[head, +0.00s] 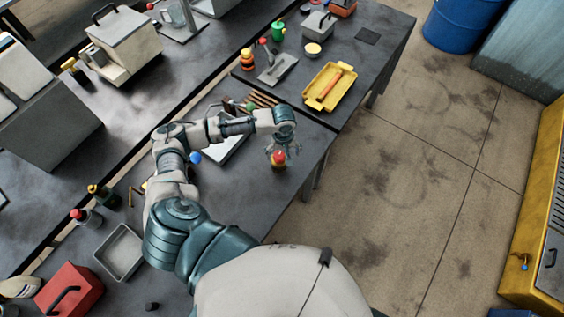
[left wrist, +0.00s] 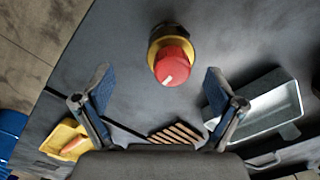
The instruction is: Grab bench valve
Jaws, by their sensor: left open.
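The bench valve (head: 278,164), a red knob on a yellow and dark body, stands near the right edge of the dark bench. In the left wrist view its red cap (left wrist: 173,68) with a white mark shows from above. My left gripper (head: 280,149) is just above and beside it. In the left wrist view the open fingers (left wrist: 157,72) point toward the valve, with bare bench between them. Nothing is held. My right gripper is in neither view.
A yellow tray (head: 311,101) with an orange-handled tool lies farther back. Dark wooden slats (left wrist: 176,132) and a grey metal tray (left wrist: 258,112) lie close to my left fingers. A red toolbox (head: 72,293) stands at lower left. Clear bench surrounds the valve.

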